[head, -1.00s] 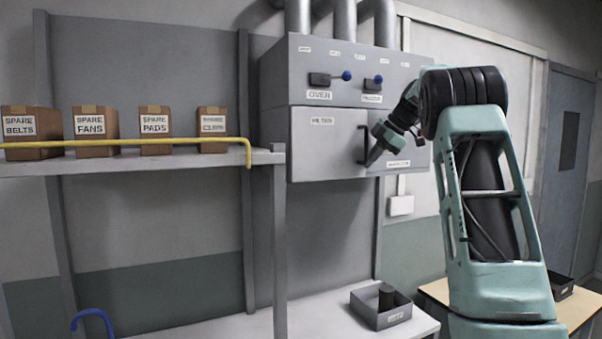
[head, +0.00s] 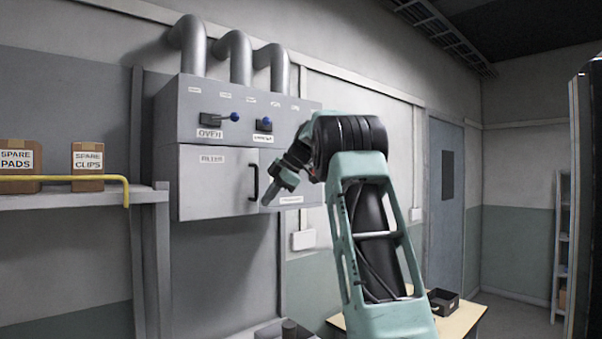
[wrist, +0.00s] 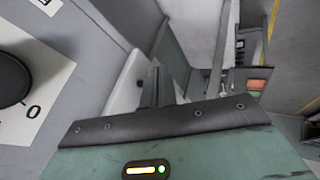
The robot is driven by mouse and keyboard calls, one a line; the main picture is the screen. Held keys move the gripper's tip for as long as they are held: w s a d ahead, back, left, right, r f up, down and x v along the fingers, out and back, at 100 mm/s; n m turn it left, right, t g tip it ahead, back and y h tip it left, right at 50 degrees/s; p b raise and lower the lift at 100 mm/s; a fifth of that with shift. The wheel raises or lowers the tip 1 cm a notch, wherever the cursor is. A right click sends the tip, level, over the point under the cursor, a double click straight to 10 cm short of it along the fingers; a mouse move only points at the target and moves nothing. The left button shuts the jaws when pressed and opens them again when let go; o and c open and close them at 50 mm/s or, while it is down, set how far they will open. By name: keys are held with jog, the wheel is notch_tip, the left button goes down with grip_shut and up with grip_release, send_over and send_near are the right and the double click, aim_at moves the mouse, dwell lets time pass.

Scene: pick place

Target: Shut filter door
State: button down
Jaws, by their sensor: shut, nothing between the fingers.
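My gripper (head: 268,200) is shut and empty, just right of the handle's lower end. Whether it touches the door cannot be told. The wrist view shows a dark knob (wrist: 12,82) on a pale plate marked 0, close at the left.
The oven cabinet (head: 190,105) has two blue-tipped levers above the door and pipes on top. A shelf (head: 85,197) with a yellow rail (head: 100,178) and spare-parts boxes stands at the left. A table (head: 460,318) with a dark tray (head: 443,301) is at the lower right.

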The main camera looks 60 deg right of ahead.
jog(key=v, duration=1)
jog(key=shift+d+b, duration=0.35)
jog(key=shift+s+r, duration=0.1)
